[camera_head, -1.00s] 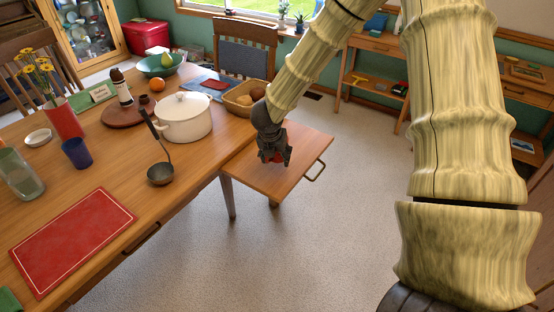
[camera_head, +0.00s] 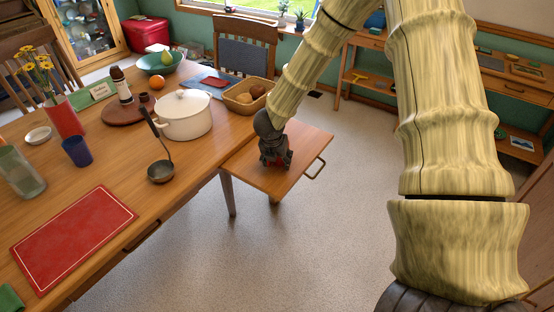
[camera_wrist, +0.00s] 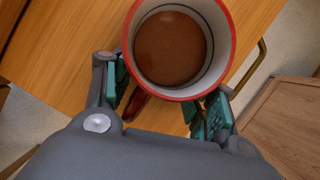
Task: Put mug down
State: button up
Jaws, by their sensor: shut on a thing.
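The mug (camera_wrist: 170,86) is red outside and white inside, with brown liquid in it. The wrist view looks down into it, and it appears roughly upright. My gripper (camera_head: 275,156) is shut on the mug; its teal-padded fingers are on either side near the mug's red handle (camera_wrist: 137,104). I cannot tell whether the mug's base touches the leaf.
The leaf has a metal handle (camera_head: 316,167) at its right edge and bare wood around the gripper. The dining table (camera_head: 215,138) adjoins it on the left, with a white pot (camera_head: 184,117), a ladle (camera_head: 160,172) and a bread basket (camera_head: 245,97). Open floor lies right.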

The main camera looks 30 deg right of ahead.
jog(key=o, duration=1.3)
jog(key=shift+f, duration=0.1)
jog(key=v, duration=1.2)
jog(key=shift+p, duration=0.3)
